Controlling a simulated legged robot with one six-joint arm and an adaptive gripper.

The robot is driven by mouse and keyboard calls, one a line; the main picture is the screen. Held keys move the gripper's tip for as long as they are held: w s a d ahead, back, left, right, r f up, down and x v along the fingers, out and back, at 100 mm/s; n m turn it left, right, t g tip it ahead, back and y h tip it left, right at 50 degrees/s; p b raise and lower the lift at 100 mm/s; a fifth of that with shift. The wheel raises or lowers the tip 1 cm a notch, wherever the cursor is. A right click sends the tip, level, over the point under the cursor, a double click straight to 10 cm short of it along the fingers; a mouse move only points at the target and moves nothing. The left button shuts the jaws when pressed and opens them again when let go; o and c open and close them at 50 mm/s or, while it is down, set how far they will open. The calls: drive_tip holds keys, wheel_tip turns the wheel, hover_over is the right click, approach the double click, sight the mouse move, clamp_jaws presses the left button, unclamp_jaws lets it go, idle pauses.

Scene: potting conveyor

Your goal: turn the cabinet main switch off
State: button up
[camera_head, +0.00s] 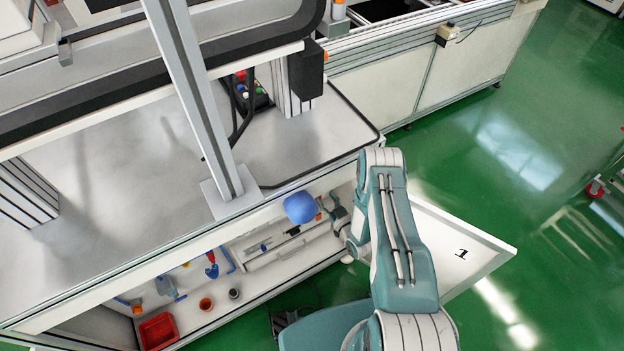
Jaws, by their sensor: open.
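The open cabinet (205,325) is under the grey worktop, and its white door (485,268) marked 1 stands swung out to the right. Inside, a pale panel (262,263) carries small dark and blue parts. A small orange-red part (319,216) shows beside my gripper; I cannot tell if it is the main switch or what position a switch is in. My gripper (334,211) is open and small in view, reaching into the cabinet's right end. My arm hides part of this end. I cannot tell whether the fingers touch anything.
A rounded blue object (300,207) is close left of my gripper. A red bin (158,331), small pots (206,304) and hand tools (212,266) are farther left in the cabinet. A metal post (200,95) rises from the worktop (110,175). Green floor (520,150) is open at right.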

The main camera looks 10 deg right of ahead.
drive_tip(key=x, duration=0.8)
drive_tip(key=shift+w+a, duration=0.2)
drive_tip(key=shift+w, duration=0.05)
clamp_jaws()
